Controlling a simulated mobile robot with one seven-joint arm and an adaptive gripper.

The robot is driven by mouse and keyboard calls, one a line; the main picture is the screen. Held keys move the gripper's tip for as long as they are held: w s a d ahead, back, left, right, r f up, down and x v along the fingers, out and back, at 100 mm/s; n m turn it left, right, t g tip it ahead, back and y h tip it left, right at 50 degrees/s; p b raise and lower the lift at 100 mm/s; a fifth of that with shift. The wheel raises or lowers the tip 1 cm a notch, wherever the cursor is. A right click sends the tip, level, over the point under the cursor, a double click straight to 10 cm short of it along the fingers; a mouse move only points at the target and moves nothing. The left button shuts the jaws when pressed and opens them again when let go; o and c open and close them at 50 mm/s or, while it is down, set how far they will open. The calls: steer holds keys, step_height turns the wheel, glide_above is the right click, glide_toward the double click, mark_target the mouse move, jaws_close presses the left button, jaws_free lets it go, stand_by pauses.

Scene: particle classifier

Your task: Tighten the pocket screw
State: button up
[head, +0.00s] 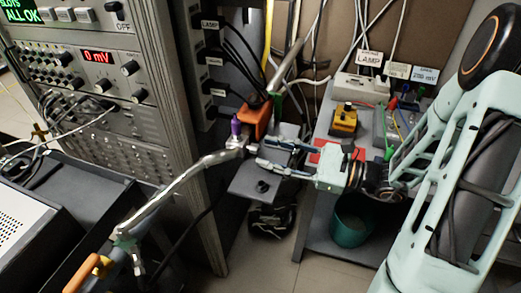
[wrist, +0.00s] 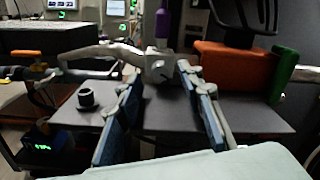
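My gripper (head: 270,153) is open, its two blue-padded fingers pointing left in the head view toward a grey metal clamp block. In the wrist view the fingertips (wrist: 157,72) are spread with the block (wrist: 160,67) beyond and between them; I cannot tell whether they touch it. A purple upright handle (head: 236,127) rises from the block; it also shows in the wrist view (wrist: 163,22). A small black knob (wrist: 87,95) stands on a dark flat plate (wrist: 250,115), left of the fingers; it also shows in the head view (head: 263,186). I cannot tell which part is the pocket screw.
An orange block (head: 257,118) with a green side sits behind the clamp. A jointed metal arm (head: 165,195) runs from it to the lower left. An instrument rack (head: 100,90) stands left. A grey bench (head: 345,245) with a yellow-black box (head: 344,118) and cables stands right.

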mark_target(258, 150)
steer(key=shift+x, duration=1.55)
jaws_close()
